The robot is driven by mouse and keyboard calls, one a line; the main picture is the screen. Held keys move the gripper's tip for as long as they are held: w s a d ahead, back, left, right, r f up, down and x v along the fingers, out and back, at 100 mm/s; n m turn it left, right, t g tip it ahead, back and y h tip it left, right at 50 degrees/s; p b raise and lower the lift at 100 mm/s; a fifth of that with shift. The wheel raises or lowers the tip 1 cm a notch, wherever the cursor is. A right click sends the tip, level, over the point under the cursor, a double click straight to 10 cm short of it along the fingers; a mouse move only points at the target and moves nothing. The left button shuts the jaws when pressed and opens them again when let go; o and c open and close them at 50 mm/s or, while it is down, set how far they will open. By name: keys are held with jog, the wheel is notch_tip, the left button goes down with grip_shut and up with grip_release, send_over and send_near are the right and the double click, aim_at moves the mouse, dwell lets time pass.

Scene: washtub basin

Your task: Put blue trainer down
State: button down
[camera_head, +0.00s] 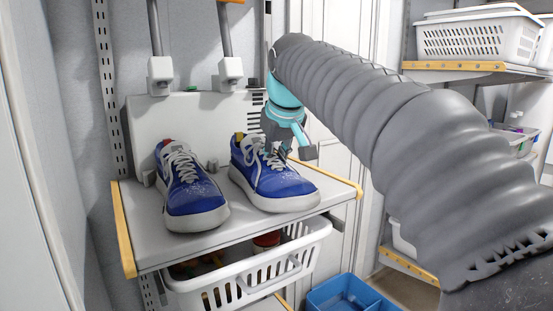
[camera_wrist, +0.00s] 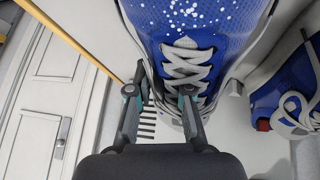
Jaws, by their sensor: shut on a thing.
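Two blue trainers with white laces and pale soles are at the shelf (camera_head: 150,235). The right-hand trainer (camera_head: 275,182) is in my gripper (camera_head: 283,150), which is shut on its upper near the laces and ankle opening. Its sole is at or very close to the shelf top; I cannot tell if it touches. This trainer fills the upper middle of the wrist view (camera_wrist: 195,30), with the gripper fingers (camera_wrist: 160,105) at its tongue and laces. The left-hand trainer (camera_head: 186,190) stands upright on the shelf beside it and shows at the right of the wrist view (camera_wrist: 290,95).
A white basket (camera_head: 250,275) with items sits under the shelf. A blue bin (camera_head: 345,295) is on the floor. A grey panel with two pipes stands behind the shelf. White baskets (camera_head: 480,40) are on racks at the right. The shelf's front strip is free.

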jog(key=c, duration=1.1)
grip_release()
jog(key=shift+s+r, duration=0.1)
jog(key=shift+r, duration=0.2)
jog(key=p+v, duration=0.2)
jog(key=v, duration=0.9)
jog(key=shift+s+d+r, duration=0.15)
jog(key=shift+r, duration=0.05)
